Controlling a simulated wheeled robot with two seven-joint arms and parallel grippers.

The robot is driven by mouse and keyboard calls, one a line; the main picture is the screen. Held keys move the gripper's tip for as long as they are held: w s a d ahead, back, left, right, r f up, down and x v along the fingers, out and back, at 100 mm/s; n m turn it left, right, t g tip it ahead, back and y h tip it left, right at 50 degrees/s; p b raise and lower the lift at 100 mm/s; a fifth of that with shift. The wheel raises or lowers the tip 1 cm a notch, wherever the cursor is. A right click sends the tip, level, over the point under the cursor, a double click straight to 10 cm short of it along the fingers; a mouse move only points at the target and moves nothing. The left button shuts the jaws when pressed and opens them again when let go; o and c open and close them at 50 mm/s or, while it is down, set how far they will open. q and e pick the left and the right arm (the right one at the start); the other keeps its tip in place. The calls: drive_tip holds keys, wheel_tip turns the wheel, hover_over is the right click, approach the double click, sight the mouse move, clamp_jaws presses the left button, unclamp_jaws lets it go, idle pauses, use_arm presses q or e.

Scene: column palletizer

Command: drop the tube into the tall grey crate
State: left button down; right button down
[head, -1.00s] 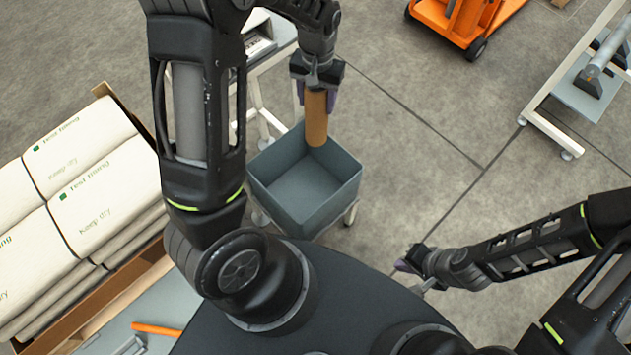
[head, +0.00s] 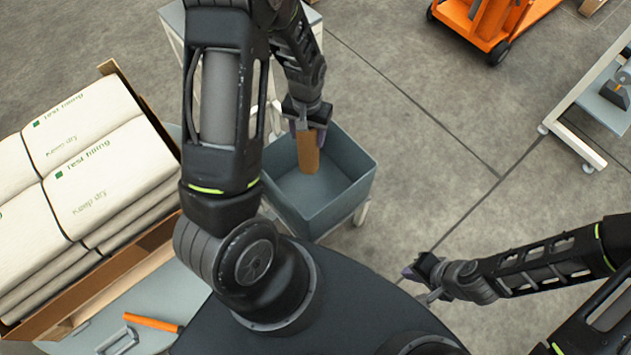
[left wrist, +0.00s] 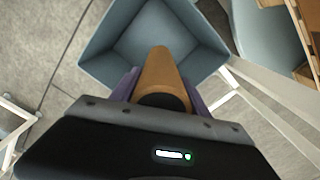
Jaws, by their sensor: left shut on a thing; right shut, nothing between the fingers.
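The brown tube (head: 308,152) hangs upright from my left gripper (head: 308,127), which is shut on its upper end. In the head view the tube's lower end overlaps the inside of the tall grey crate (head: 337,204). In the left wrist view the tube (left wrist: 160,72) points down toward the open crate (left wrist: 100,62), its far end over the opening. I cannot tell how far it dips below the rim. My right gripper (head: 408,276) is shut and empty, over the floor to the right of the crate.
A carton of white sacks (head: 95,165) stands at the left. An orange-handled tool (head: 152,323) lies on a grey surface at lower left. An orange cart (head: 487,20) and a white-framed rack (head: 580,105) stand at the right. The floor between is clear.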

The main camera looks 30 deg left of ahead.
use_arm(q)
drive_tip(key=shift+f+b, duration=2.35)
drive_tip(key=shift+f, duration=0.65)
drive_tip(key=shift+c, duration=2.3)
unclamp_jaws()
drive_tip(key=shift+r, duration=0.1)
wheel_tip(320, 180, up, 8)
drive_tip(key=p, duration=0.1)
drive_tip(key=shift+f, duration=0.2)
